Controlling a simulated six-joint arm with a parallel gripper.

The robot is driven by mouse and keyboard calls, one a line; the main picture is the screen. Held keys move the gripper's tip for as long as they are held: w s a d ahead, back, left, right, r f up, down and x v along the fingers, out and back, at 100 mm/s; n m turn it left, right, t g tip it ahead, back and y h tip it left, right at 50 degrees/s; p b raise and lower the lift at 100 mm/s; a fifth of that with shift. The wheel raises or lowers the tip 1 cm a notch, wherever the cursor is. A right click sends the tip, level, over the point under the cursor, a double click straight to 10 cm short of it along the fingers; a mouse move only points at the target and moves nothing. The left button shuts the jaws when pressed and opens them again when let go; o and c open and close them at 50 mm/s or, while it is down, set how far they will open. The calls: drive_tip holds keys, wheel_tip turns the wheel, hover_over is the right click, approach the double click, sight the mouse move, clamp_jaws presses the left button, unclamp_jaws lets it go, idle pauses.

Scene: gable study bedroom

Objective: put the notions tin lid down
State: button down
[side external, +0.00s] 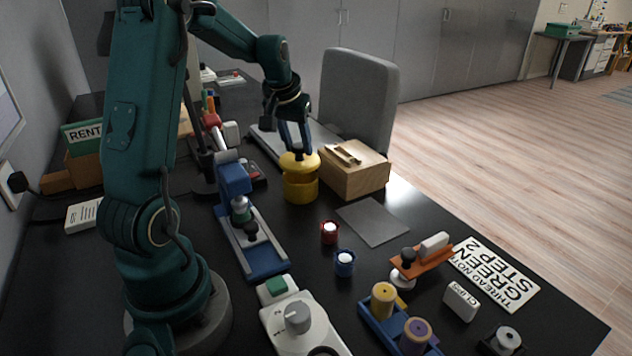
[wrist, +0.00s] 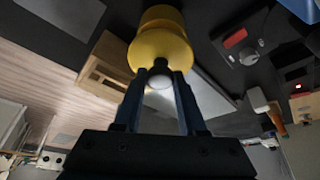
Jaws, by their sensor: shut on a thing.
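The yellow notions tin (side external: 300,188) stands on the black desk, left of the wooden box. Its yellow lid (side external: 299,164) is directly over it, roughly level; I cannot tell whether a thin gap separates them. My gripper (side external: 299,150) points down from above and is shut on the lid's knob. In the wrist view the knob (wrist: 160,77) sits between the two fingertips (wrist: 160,82), with the yellow lid (wrist: 160,48) beyond it. The lid hides the tin's opening.
The wooden box (side external: 362,178) with a slotted top is close on the right. A blue press-like device (side external: 262,256) stands to the left. A grey mat (side external: 373,222) lies bare in front, with red (side external: 329,238) and blue (side external: 344,269) small pots nearby.

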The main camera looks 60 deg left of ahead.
sight(298, 146)
wheel_tip(298, 146, up, 6)
drive_tip(key=shift+f, duration=0.1)
drive_tip(key=shift+w+r+m, duration=0.1)
drive_tip(key=shift+r+m, duration=0.2)
drive_tip(key=shift+w+d+f+m+t+h, duration=0.2)
drive_tip(key=shift+w+d+f+m, duration=0.45)
drive_tip(key=shift+w+d+f, duration=1.25)
drive_tip(key=shift+w+d+f+m+t+h, duration=0.1)
drive_tip(key=shift+w+d+f+m+h, duration=0.5)
drive_tip(key=shift+d+f, duration=2.35)
drive_tip(key=shift+w+d+f+m+t, duration=0.1)
drive_tip(key=shift+w+d+f+m, duration=0.65)
drive_tip(key=shift+w+d+f, duration=1.55)
drive_tip(key=shift+s+d+r, duration=0.25)
drive_tip(key=shift+s+d, duration=0.25)
drive_tip(key=shift+s, duration=0.2)
drive_tip(key=shift+c, duration=2.4)
unclamp_jaws()
